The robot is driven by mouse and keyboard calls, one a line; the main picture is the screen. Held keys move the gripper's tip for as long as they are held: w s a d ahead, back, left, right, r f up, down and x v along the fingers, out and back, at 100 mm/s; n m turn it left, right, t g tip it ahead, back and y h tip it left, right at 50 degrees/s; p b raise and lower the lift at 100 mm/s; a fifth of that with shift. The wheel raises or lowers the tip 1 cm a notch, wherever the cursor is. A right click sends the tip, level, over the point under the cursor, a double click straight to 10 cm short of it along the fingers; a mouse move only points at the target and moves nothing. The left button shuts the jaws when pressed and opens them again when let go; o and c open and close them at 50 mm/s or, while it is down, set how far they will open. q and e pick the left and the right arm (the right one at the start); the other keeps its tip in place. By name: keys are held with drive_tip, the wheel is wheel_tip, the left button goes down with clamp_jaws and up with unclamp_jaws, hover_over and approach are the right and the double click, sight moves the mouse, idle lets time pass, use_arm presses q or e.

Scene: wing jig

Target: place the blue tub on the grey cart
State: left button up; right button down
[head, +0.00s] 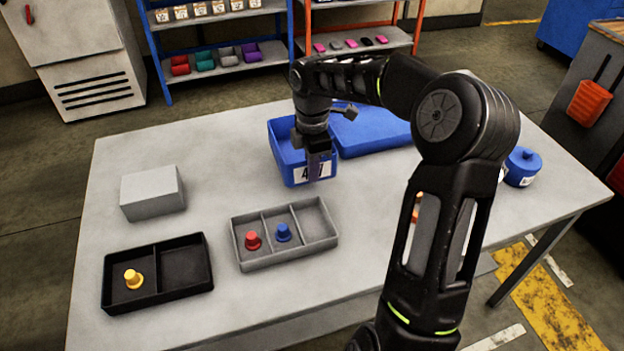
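An open blue tub (285,160) with a white number label on its front stands on the table, behind the grey divided tray. My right gripper (319,165) points down at the tub's front right, with a finger in front of the label and covering part of it. I cannot tell whether the fingers are closed on the tub's wall. My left gripper is out of view. I see nothing that is clearly a grey cart.
The light grey table (210,270) also holds a grey box (152,193), a black tray (185,268) with a yellow knob, a grey tray (318,222) with red and blue knobs, a flat blue piece (375,130) and a round blue container (522,167). Shelves stand behind.

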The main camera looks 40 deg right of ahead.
wheel_tip(320, 180, up, 5)
drive_tip(key=shift+f, duration=0.1)
idle(0.7)
